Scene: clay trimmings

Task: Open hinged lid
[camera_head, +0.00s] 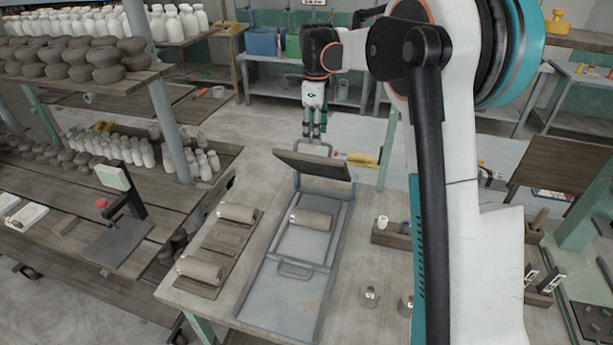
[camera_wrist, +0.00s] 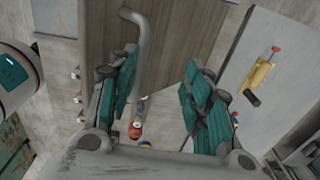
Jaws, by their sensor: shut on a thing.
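A long grey metal box (camera_head: 262,275) lies on the wooden table. Its far lid (camera_head: 315,166) stands raised and tilted at the back, with its dark face towards me. The far compartment beneath is uncovered and holds a brown clay roll (camera_head: 311,219). My gripper (camera_head: 314,134) is above the raised lid's top edge, shut on the lid's handle (camera_head: 325,149). In the wrist view the curved grey handle (camera_wrist: 143,45) runs beside the left finger; the exact contact is hard to see.
Two more clay rolls (camera_head: 201,268) lie on a board left of the box. A small wooden holder (camera_head: 390,238) and numbered weights (camera_head: 369,296) stand to the right. A yellow-handled tool (camera_wrist: 261,75) lies beyond the table. Shelves with white bottles (camera_head: 178,24) fill the left.

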